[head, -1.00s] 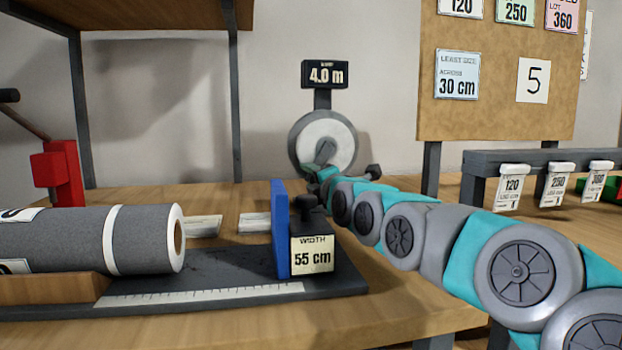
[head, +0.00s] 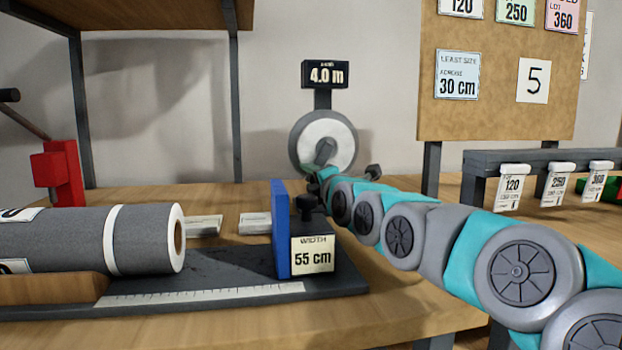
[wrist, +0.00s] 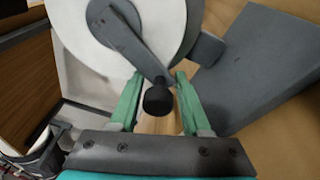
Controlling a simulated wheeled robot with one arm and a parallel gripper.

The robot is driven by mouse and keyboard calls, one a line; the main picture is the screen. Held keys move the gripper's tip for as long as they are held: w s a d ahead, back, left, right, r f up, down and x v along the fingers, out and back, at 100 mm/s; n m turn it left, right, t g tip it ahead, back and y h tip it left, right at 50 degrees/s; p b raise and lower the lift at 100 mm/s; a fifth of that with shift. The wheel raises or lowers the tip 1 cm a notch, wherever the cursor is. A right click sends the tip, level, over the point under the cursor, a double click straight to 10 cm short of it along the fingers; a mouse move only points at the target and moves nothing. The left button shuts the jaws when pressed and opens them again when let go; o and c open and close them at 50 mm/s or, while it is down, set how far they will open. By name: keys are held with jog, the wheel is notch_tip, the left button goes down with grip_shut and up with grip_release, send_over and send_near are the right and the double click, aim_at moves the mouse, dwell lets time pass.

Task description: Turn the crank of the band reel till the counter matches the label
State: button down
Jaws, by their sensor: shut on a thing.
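The band reel (head: 318,128) is a white disc with a grey rim at the back of the bench. Its counter (head: 325,74) above reads 4.0 m. The crank (wrist: 130,42) is a grey arm across the disc, with a dark knob (wrist: 157,100) at its lower end in the wrist view. My gripper (wrist: 158,78) is shut on the knob, with a green finger on each side. In the head view, my arm hides the lower edge of the reel and most of the grip. A white card (head: 533,80) on the board shows a 5.
A grey roll (head: 70,240) lies at left on a dark base with a ruler. A blue plate (head: 281,230) and a 55 cm width label (head: 313,257) stand in front of the reel. A rail (head: 490,160) with hanging tags is at right.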

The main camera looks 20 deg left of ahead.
jog(key=shift+d+r, duration=0.1)
jog(key=shift+r, duration=0.1)
jog(key=shift+s+a+r+m+p, duration=0.1)
jog(key=shift+a+r+m+p, duration=0.15)
jog(key=shift+m, duration=0.35)
jog(key=shift+s+a+r+m, duration=0.2)
jog(key=shift+a+r+m, duration=0.1)
jog(key=shift+m, duration=0.6)
jog(key=c, duration=0.6)
grip_release()
jog(key=shift+d, duration=0.1)
jog(key=shift+f, duration=0.1)
jog(key=shift+s, duration=0.1)
jog(key=shift+f+v, duration=0.2)
jog(key=shift+v, duration=3.6)
